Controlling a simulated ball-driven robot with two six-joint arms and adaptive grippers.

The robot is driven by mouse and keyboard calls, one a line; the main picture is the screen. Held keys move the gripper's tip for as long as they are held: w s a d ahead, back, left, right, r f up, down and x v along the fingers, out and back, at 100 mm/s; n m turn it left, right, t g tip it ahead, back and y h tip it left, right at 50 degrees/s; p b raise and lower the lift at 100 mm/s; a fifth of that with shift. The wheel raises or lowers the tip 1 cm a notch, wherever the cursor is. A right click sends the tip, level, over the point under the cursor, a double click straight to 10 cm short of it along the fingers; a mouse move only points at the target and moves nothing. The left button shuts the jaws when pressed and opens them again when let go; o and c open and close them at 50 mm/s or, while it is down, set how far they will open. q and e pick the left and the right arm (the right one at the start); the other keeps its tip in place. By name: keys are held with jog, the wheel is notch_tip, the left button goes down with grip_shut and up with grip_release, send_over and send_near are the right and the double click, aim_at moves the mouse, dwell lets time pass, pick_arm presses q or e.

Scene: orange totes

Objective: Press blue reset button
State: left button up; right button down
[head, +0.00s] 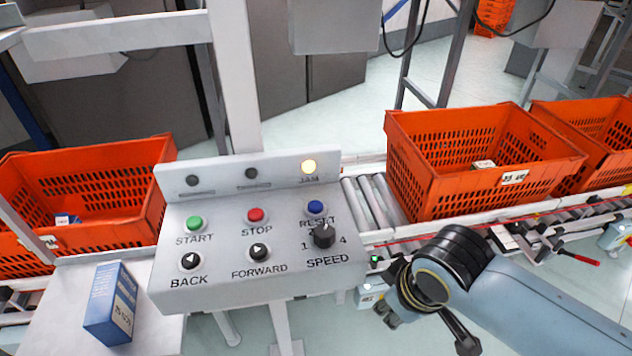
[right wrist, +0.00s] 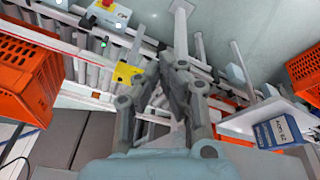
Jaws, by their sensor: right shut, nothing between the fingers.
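The blue reset button (head: 315,207) sits on the sloped grey control panel (head: 215,289), above the "RESET" label and right of the red stop button (head: 255,215). Nothing covers it in the head view. My right gripper (head: 386,310) is below and right of the button, beside the panel's right edge and apart from the button. The right wrist view shows its fingers (right wrist: 174,58) together and empty. My left gripper is not in view.
A black speed knob (head: 323,236) stands just below the reset button. Orange totes (head: 440,180) stand on the roller conveyor (head: 372,200) behind and right of the panel. A blue-and-white box (head: 109,304) stands left of the panel. A post (head: 236,90) rises behind it.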

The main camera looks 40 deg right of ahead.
notch_tip(320, 180, up, 21)
jog(key=a+t+p, duration=0.1)
jog(key=p, duration=0.7)
notch_tip(320, 180, up, 3)
jog(key=n+t+y, duration=0.3)
jog(key=n+t, duration=0.2)
jog(key=n, duration=0.6)
send_over(313, 207)
pick_arm(q)
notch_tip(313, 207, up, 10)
jog(key=shift+p, duration=0.45)
pick_arm(e)
jog(key=shift+r, duration=0.2)
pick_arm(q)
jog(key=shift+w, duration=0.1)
pick_arm(e)
jog(key=shift+f, duration=0.1)
notch_tip(313, 207, down, 7)
jog(key=b, duration=0.7)
jog(key=shift+f, duration=0.2)
pick_arm(q)
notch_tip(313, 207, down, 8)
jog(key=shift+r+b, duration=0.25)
jog(key=shift+b, duration=0.1)
pick_arm(e)
jog(key=shift+f, duration=0.65)
jog(key=shift+f, duration=0.1)
